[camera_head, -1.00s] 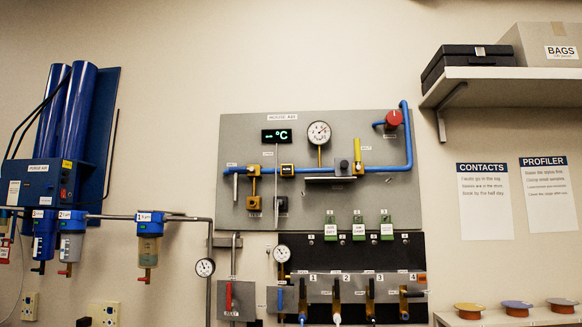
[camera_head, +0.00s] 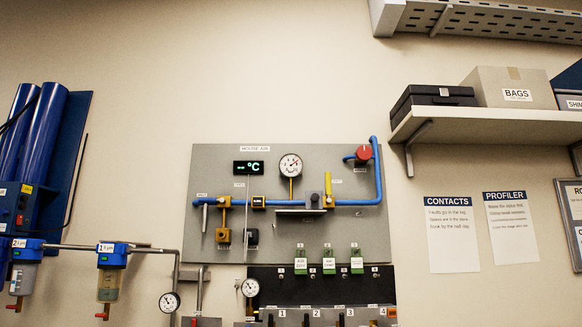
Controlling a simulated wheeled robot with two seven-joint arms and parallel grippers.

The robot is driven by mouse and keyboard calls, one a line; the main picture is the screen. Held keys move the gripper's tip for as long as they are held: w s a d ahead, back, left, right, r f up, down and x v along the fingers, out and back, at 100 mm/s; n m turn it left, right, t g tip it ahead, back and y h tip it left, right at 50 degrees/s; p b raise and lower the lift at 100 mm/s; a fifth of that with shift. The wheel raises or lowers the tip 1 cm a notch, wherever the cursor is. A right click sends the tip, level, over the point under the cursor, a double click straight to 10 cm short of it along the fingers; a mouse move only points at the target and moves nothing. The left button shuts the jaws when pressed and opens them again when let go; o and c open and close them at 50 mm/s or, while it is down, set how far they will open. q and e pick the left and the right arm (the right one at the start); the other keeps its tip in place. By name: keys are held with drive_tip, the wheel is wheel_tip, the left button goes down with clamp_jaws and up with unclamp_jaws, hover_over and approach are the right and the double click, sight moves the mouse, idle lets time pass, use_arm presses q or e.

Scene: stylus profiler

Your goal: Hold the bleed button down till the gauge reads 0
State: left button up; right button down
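A grey panel labelled "HOUSE AIR" (camera_head: 215,165) hangs on the wall. A round white gauge (camera_head: 290,165) stands on it; its needle reading is too small to make out. A blue pipe (camera_head: 358,202) runs below the gauge and bends up to a red knob (camera_head: 364,153) at the right. A small dark-topped block (camera_head: 315,199) sits on the pipe beside a yellow upright lever (camera_head: 328,189). I cannot tell which part is the bleed button, as the small labels are unreadable. Two smaller gauges, a left one (camera_head: 169,302) and a right one (camera_head: 250,287), show lower down. Neither gripper is in view.
Blue filter units (camera_head: 112,258) hang at left. A shelf (camera_head: 490,123) with a black case (camera_head: 432,100) and a "BAGS" box (camera_head: 510,88) juts out at right. A black lower panel (camera_head: 320,284) carries green tags.

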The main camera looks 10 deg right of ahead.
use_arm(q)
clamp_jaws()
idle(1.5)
